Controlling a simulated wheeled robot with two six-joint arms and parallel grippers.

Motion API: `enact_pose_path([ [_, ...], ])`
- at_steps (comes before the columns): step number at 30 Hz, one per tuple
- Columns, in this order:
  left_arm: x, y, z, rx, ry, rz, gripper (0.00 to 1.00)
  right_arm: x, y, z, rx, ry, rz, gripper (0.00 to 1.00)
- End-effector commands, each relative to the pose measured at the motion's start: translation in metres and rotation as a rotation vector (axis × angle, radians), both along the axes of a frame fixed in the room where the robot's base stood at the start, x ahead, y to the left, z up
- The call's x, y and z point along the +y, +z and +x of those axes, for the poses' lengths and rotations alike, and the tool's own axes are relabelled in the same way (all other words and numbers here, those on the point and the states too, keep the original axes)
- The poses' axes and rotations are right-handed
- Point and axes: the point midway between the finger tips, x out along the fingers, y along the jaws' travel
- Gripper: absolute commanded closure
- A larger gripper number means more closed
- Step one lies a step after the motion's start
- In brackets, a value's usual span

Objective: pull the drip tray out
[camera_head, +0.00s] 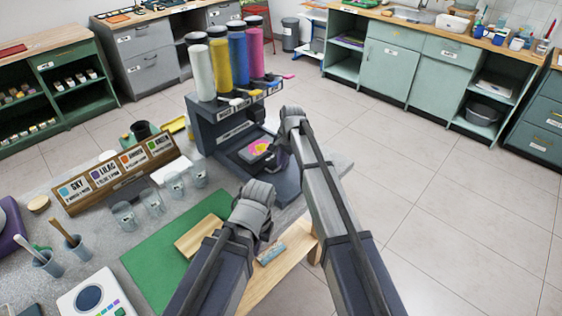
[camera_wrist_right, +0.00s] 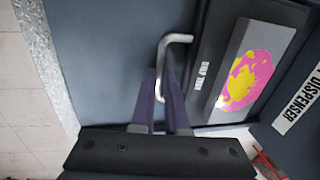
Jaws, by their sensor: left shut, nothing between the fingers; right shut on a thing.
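The paint dispenser (camera_head: 205,130) stands on the table, with colored tubes on top. Its drip tray (camera_head: 243,156) lies low at the front, with a pink and yellow paint patch on it. In the right wrist view the drip tray (camera_wrist_right: 197,97) shows its label and a pale bent handle (camera_wrist_right: 178,38). My right gripper (camera_wrist_right: 165,78) is shut on this handle, its two purple fingers on either side of it. In the head view my right gripper (camera_head: 278,158) is partly hidden by its own arm. My left gripper (camera_head: 254,206) is shut and empty, above the table's near edge.
A green mat (camera_head: 150,262) with a wooden block (camera_head: 195,238) lies left of my left gripper. Several clear cups and a label rack (camera_head: 125,178) stand further left. A blue-grey piece (camera_head: 271,253) lies near the table edge. Open floor (camera_head: 455,215) is to the right.

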Motion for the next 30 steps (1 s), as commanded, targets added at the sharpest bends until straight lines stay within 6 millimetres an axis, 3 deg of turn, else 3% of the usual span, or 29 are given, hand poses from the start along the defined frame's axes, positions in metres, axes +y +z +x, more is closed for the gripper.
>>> enact_pose_path([
  [18, 0.0, 0.0, 0.0, 0.0, 0.0, 0.0, 1.0, -0.083, 0.0, -0.085, 0.002, -0.003, -0.002, 1.0],
  [30, 0.0, 0.0, 0.0, 0.0, 0.0, 0.0, 1.0, -0.103, 0.0, -0.103, 0.002, -0.001, -0.001, 1.0],
])
